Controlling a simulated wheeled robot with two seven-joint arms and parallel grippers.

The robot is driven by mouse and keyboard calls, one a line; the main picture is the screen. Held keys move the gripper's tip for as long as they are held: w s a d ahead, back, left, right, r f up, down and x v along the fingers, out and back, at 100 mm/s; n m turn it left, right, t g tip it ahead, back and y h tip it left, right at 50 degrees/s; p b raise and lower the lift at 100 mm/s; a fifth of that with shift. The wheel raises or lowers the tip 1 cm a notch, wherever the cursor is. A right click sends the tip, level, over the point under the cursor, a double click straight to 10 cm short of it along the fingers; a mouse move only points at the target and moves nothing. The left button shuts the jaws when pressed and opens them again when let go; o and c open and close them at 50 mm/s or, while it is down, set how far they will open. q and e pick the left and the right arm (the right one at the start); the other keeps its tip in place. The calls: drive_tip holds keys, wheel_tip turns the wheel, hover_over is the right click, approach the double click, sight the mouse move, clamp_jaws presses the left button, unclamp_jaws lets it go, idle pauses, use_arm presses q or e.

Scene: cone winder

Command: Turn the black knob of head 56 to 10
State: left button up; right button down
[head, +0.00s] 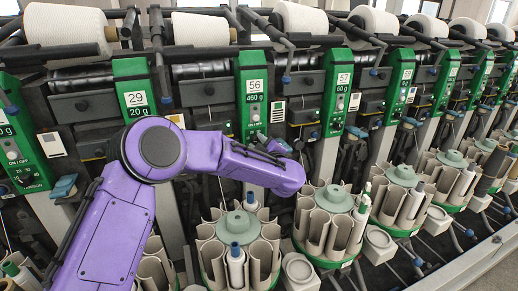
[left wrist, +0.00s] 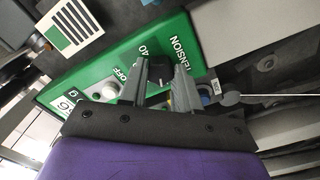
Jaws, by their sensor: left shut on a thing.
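The green panel of head 56 (head: 253,84), marked 56 and 460 g, stands upright in the middle of the head view. My left gripper (head: 276,143) reaches its lower end and hides the knob there. In the left wrist view the black knob (left wrist: 158,72) sits on the green panel (left wrist: 85,77) beside the word TENSION. The two grey fingers of my left gripper (left wrist: 160,85) are on either side of the knob, shut on it. The number 40 shows beside the knob. The fingers cover other scale marks, and I cannot read the knob's setting. My right gripper is not in view.
A pale round button (left wrist: 108,90) marked OFF is close to the left finger. A beige bobbin magazine (head: 265,255) is below my arm. White yarn cones (head: 300,18) line the top.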

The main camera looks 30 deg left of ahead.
use_arm(q)
drive_tip(key=shift+n, duration=0.5)
drive_tip(key=o, duration=1)
drive_tip(key=shift+o, duration=0.3)
drive_tip(key=shift+w+f, duration=0.1)
drive_tip(key=shift+w, duration=0.1)
drive_tip(key=b+v, duration=0.2)
drive_tip(key=v, duration=0.8)
drive_tip(key=shift+s+d, duration=0.2)
drive_tip(key=shift+d, duration=0.05)
drive_tip(key=shift+d, duration=0.1)
